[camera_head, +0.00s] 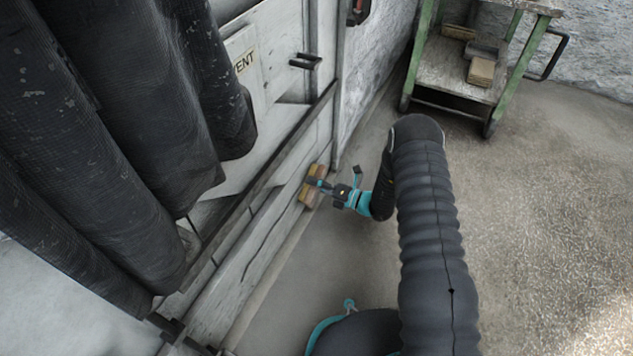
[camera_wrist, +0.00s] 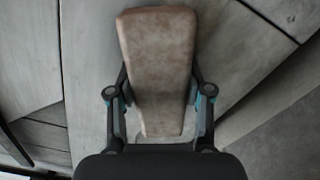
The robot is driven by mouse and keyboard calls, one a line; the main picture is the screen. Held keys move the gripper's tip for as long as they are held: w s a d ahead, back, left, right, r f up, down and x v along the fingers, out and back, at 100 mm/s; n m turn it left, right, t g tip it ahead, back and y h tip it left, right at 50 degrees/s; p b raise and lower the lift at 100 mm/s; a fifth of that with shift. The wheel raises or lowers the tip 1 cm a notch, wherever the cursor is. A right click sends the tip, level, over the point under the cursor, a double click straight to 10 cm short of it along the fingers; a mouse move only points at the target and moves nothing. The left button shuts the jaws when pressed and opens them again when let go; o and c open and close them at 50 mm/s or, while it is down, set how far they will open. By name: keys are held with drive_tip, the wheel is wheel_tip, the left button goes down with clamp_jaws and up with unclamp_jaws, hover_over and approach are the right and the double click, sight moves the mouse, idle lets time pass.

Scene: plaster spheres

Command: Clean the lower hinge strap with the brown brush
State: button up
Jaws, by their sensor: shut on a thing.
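A brown brush (camera_head: 308,196) is held in my gripper (camera_head: 322,185), low at the front of the pale plank door (camera_head: 262,232). In the wrist view my gripper's two fingers (camera_wrist: 158,100) are shut on the sides of the brush (camera_wrist: 157,60). Its broad brown back faces the camera, and its bristles are hidden. The planks lie behind the brush; I cannot tell whether it touches them. A long dark strip (camera_head: 267,177) runs across the door, to the left of the brush. I cannot tell for sure whether this is the lower hinge strap.
Dark hanging curtains (camera_head: 150,110) cover much of the door at the left. A dark handle (camera_head: 305,61) sticks out higher up. A green-framed trolley (camera_head: 417,55) with blocks on its lower shelf stands at the back right. The concrete floor (camera_head: 550,200) at the right is clear.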

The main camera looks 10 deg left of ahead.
sight(326, 174)
drive_tip(key=shift+w, duration=0.1)
drive_tip(key=shift+w+d+r, duration=0.25)
drive_tip(key=shift+w+r, duration=0.1)
drive_tip(key=shift+w, duration=0.25)
drive_tip(key=shift+w+d+r, duration=0.2)
drive_tip(key=shift+w+r, duration=0.1)
drive_tip(key=shift+w, duration=0.3)
drive_tip(key=shift+w+d+r, duration=0.25)
drive_tip(key=shift+w+r, duration=0.1)
drive_tip(key=shift+w, duration=0.25)
drive_tip(key=shift+s, duration=0.1)
drive_tip(key=shift+s+d+f, duration=0.15)
drive_tip(key=shift+s+f, duration=0.1)
drive_tip(key=shift+s, duration=0.3)
drive_tip(key=shift+s+d+f, duration=0.15)
drive_tip(key=shift+s+f, duration=0.1)
drive_tip(key=shift+s, duration=0.3)
drive_tip(key=shift+d, duration=0.15)
drive_tip(key=shift+x, duration=0.9)
drive_tip(key=shift+s, duration=0.1)
